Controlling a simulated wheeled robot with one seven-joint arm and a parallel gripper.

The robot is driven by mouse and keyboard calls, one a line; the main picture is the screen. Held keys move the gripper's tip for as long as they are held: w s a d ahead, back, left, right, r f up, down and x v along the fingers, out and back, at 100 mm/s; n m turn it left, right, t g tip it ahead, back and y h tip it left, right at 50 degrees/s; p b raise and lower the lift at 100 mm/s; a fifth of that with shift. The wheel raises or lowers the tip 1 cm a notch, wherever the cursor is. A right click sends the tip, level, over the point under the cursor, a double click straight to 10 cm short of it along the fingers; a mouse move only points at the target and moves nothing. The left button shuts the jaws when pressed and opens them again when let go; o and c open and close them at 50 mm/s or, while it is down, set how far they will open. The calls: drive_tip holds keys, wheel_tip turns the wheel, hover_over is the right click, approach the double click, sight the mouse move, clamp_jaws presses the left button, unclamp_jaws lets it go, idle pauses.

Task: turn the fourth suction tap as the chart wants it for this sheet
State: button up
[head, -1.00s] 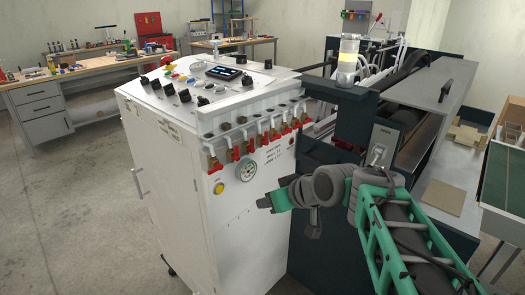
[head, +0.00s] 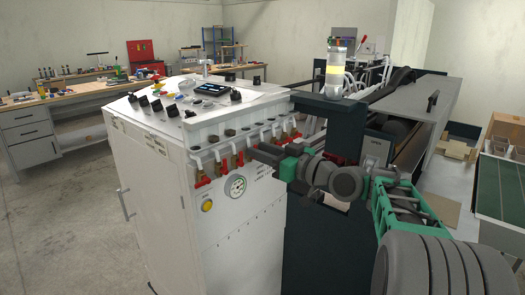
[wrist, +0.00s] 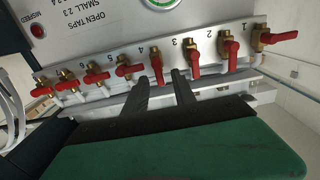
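A row of brass taps with red handles runs along the white cabinet (head: 150,190), seen upside down in the wrist view. Tap 1 (wrist: 275,37) has its handle sideways. The handles of tap 2 (wrist: 229,55), tap 3 (wrist: 195,58) and the fourth tap (wrist: 157,70) point down in the picture, across the row. Tap 5 (wrist: 124,71) and those beyond have handles lying along the row. My gripper (wrist: 161,76) is open, its fingertips either side of the fourth tap's handle in the picture; contact and depth are unclear. In the head view my gripper (head: 258,152) hides that tap.
The chart (wrist: 82,17) reads "OPEN TAPS", "SMALL 2 3"; the rest is cut off. A round gauge (head: 235,187) and yellow button (head: 207,206) sit below the taps. A pale ledge (wrist: 215,82) runs beside the row. Floor at left is free.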

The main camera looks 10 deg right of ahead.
drive_tip(key=shift+c, duration=0.5)
clamp_jaws()
